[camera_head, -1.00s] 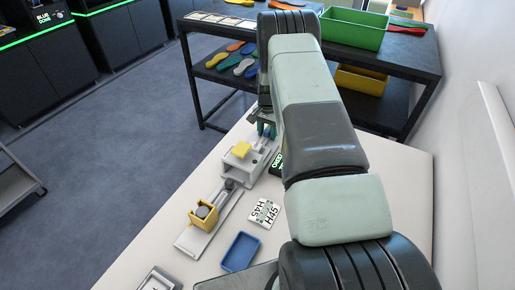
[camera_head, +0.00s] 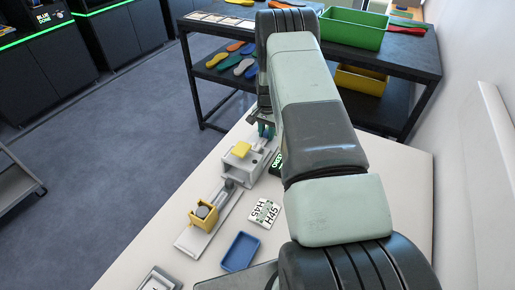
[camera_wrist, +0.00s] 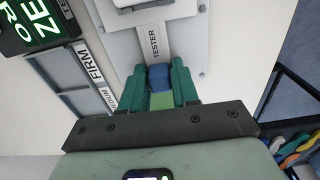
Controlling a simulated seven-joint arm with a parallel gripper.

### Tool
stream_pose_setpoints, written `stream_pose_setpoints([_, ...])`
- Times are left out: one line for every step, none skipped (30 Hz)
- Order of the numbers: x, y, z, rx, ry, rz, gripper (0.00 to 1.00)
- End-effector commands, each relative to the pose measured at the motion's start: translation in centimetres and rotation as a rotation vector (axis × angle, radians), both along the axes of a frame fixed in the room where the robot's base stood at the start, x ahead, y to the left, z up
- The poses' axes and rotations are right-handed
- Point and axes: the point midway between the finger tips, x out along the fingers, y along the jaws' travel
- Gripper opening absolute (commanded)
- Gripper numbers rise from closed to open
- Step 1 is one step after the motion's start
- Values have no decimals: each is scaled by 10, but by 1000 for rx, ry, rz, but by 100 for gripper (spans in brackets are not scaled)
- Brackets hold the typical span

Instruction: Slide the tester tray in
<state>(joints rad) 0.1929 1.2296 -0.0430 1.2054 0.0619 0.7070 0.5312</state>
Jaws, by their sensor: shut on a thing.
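The tester (camera_head: 237,166) is a light grey device with a yellow block on top, standing on the white table. In the wrist view its tray (camera_wrist: 154,42) is a narrow grey strip labelled TESTER, reaching out from the white housing (camera_wrist: 160,13) toward my gripper. My gripper (camera_wrist: 159,80), with green fingers, is shut on a blue piece (camera_wrist: 159,75) at the near end of the tray. In the head view my gripper (camera_head: 266,129) is at the tester's far end, partly hidden by my arm.
A yellow holder (camera_head: 203,214) stands on a rail in front of the tester. A blue tray (camera_head: 240,252) and an H45 card (camera_head: 264,213) lie nearby. A FIRM-labelled rack (camera_wrist: 78,76) is beside the tester. A dark shelf with insoles (camera_head: 237,64) stands behind the table.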

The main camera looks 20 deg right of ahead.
Motion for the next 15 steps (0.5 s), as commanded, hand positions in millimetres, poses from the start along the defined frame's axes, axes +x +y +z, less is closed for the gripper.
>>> stream_pose_setpoints([-3, 3, 0, 1, 3, 1, 10])
stream_pose_setpoints([-4, 4, 0, 1, 3, 1, 10])
stream_pose_setpoints([-5, 5, 0, 1, 2, 1, 10])
stream_pose_setpoints([-6, 7, 0, 1, 2, 1, 10])
stream_pose_setpoints([-7, 8, 0, 1, 2, 1, 10])
stream_pose_setpoints([-8, 9, 0, 1, 2, 1, 10])
stream_pose_setpoints([-10, 10, 0, 1, 2, 1, 10])
stream_pose_setpoints([-11, 11, 0, 1, 3, 1, 10])
stream_pose_setpoints([-12, 13, 0, 1, 3, 0, 10])
stream_pose_setpoints([-13, 14, 0, 1, 2, 0, 10])
stream_pose_setpoints([-14, 15, 0, 1, 1, 0, 10])
stream_pose_setpoints([-16, 16, 0, 1, 3, 0, 10])
stream_pose_setpoints([-17, 17, 0, 1, 3, 0, 10])
stream_pose_setpoints([-18, 18, 0, 1, 3, 0, 10])
stream_pose_setpoints([-19, 20, 0, 2, 2, 0, 10])
